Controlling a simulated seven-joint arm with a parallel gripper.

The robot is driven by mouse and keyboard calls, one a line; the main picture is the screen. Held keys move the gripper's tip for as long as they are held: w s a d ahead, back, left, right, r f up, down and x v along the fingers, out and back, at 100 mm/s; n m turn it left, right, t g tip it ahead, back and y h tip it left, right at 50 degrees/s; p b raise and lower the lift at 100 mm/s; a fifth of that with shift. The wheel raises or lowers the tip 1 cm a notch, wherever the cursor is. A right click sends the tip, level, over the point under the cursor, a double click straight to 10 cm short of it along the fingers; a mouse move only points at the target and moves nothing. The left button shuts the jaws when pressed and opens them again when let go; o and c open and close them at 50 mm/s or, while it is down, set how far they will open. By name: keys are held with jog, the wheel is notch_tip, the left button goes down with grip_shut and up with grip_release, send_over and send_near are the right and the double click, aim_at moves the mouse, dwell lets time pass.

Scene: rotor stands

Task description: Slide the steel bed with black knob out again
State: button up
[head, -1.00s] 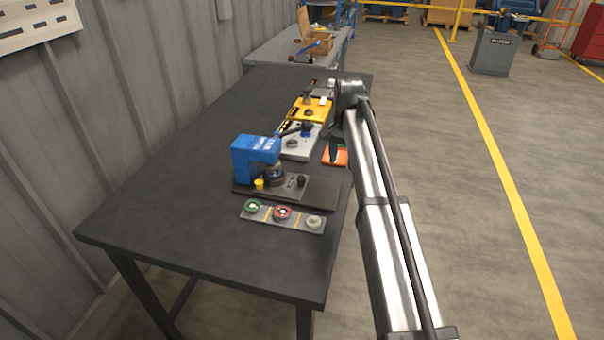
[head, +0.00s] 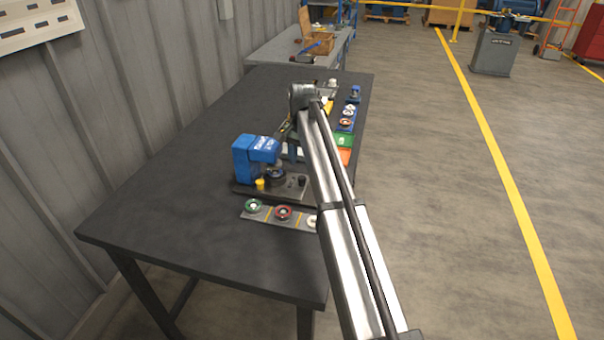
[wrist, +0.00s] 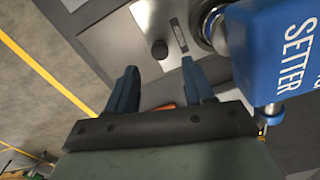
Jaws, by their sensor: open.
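The steel bed (wrist: 150,18) shows in the wrist view as a grey plate with a black knob (wrist: 160,49) and a small slotted plate beside the knob. In the head view the black knob (head: 302,181) is a small dark spot right of the blue setter (head: 256,158), beside my arm. My gripper (wrist: 158,66) is open and empty. Its two blue fingers point toward the bed, with the knob in line with the gap between them; the knob is not gripped. In the head view my arm hides part of the bed.
A strip with ring parts (head: 268,217) lies in front of the setter. Green (head: 344,140) and blue (head: 347,115) items line the table's right edge. Other stands behind the setter are partly hidden by my arm. The left of the dark table (head: 160,190) is clear.

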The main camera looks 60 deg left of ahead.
aim_at(302, 177)
jog(key=shift+f, duration=2.75)
jog(key=shift+c, duration=0.2)
grip_shut()
